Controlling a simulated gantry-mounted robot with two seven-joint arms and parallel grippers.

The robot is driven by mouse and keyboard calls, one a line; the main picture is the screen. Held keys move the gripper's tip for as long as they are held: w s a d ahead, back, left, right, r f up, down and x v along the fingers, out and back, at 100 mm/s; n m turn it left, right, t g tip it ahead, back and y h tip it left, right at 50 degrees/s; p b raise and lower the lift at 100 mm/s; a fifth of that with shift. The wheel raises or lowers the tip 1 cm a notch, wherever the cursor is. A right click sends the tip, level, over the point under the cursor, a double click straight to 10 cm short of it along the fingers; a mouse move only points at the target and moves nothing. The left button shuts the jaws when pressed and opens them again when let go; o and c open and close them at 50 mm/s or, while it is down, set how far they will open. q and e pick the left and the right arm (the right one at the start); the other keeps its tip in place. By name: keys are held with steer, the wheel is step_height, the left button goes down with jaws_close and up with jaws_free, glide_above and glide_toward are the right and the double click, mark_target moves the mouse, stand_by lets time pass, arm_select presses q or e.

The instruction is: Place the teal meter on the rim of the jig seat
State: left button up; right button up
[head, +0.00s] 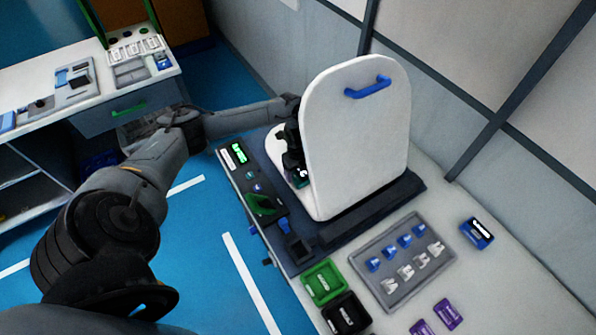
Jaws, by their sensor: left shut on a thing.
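The jig seat (277,146) is white and mostly hidden behind its raised white lid (345,135), which has a blue handle (368,87). My left arm reaches in from the left, and my left gripper (294,163) is over the seat at the lid's left edge, partly hidden by it. The gripper is shut on the teal meter (301,178), a small dark and teal block with a bright readout, low by the seat. I cannot tell whether the meter touches the rim. My right gripper is not in view.
A dark base with a control panel (240,153) carries the seat. Green (324,281) and black (347,314) bins and a grey tray (385,294) of blue and white parts stand in front. A blue meter (477,233) and purple items (448,314) lie right. A workbench (50,77) stands left.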

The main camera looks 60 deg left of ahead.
mark_target(297, 171)
arm_select(q)
steer(key=o, duration=1.2)
steer(key=shift+r, duration=0.1)
step_height(297, 171, up, 12)
steer(key=p, duration=1.1)
steer(key=shift+p, duration=0.4)
